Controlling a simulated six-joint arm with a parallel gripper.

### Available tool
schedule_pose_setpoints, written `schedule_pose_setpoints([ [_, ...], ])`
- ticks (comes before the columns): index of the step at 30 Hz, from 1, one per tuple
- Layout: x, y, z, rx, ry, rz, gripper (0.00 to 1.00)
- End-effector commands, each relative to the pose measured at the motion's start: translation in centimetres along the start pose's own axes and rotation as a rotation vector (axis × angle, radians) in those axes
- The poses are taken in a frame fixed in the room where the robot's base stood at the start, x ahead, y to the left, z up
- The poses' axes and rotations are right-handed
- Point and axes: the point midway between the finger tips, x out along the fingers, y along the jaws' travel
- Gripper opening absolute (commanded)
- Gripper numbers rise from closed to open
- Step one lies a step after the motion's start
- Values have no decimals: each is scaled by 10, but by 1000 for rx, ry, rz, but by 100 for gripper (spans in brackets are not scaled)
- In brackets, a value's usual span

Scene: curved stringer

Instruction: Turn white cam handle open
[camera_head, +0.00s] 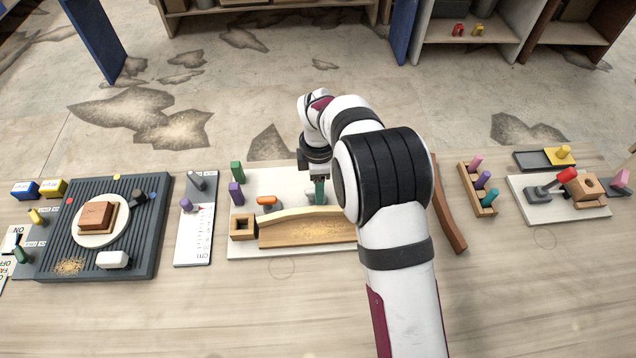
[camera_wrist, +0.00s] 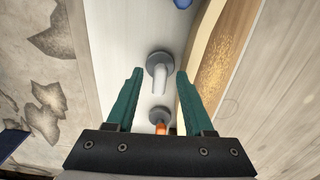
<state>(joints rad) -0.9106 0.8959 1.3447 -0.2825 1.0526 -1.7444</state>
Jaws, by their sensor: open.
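The white cam handle (camera_wrist: 160,84) shows in the wrist view as a pale lever on a round grey base. It lies between the tips of my gripper (camera_wrist: 159,74), with its lever pointing back toward the palm. The teal fingers are apart, with a gap visible on each side of the handle. In the head view my gripper (camera_head: 318,190) points down over the white board (camera_head: 275,180), and the white handle is mostly hidden there. An orange handle (camera_wrist: 160,127) on a similar grey base sits nearer the palm; it also shows in the head view (camera_head: 267,201).
A pale curved strip (camera_head: 295,213) and a wooden panel (camera_head: 305,233) with sawdust lie in front of my gripper. Green (camera_head: 237,171) and purple (camera_head: 236,193) blocks stand at the board's left. A blue object (camera_wrist: 182,3) lies beyond the fingertips. Bare table surrounds the board's front.

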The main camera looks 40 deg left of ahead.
Motion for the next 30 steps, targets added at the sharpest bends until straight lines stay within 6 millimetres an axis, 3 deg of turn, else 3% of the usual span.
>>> schedule_pose_setpoints([
  [4,-7,0,0,1,0,1,52],
  [7,-26,1,0,1,1,3,52],
  [15,-110,1,0,1,1,5,52],
  [19,-140,1,0,0,1,4,52],
  [24,-157,0,0,0,1,0,52],
  [30,-158,0,0,-1,0,0,52],
])
